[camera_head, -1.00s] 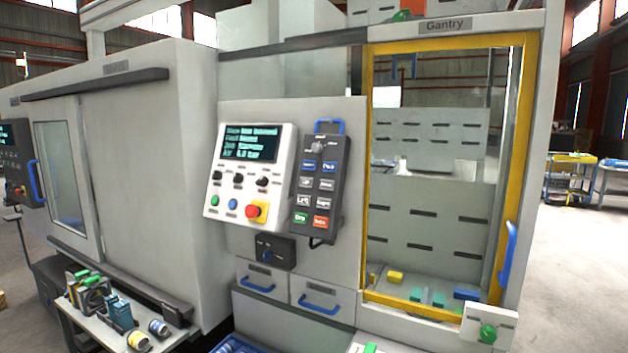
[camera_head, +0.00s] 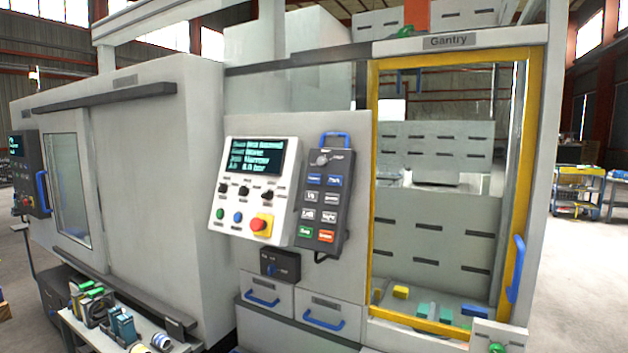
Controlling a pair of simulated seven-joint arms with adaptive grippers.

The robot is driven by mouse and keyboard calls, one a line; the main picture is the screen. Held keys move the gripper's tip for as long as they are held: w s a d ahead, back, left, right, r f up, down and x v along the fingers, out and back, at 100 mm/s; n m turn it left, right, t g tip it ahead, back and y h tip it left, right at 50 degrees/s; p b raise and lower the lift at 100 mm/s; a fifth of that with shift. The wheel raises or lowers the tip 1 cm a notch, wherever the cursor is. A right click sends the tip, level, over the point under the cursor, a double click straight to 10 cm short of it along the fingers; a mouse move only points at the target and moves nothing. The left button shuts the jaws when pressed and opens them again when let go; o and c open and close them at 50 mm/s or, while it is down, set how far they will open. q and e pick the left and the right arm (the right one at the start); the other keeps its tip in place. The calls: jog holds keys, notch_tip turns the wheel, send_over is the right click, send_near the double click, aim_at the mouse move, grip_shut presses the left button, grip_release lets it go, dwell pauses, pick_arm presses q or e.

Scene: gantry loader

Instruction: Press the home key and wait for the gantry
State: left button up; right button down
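The dark hand pendant (camera_head: 323,203) hangs in the middle of the machine front, with a blue handle on top and a selector knob. The key labels are too small to read surely, so I cannot tell which is home. The gantry cell (camera_head: 440,190) is behind a yellow-framed door at the right, with a "Gantry" sign above. Neither of my grippers is in view.
Left of the pendant is a white control panel (camera_head: 252,190) with a lit screen, knobs and a red stop button (camera_head: 261,225). A small table (camera_head: 100,332) with tool holders stands at the lower left. Blue-handled drawers (camera_head: 262,292) sit below.

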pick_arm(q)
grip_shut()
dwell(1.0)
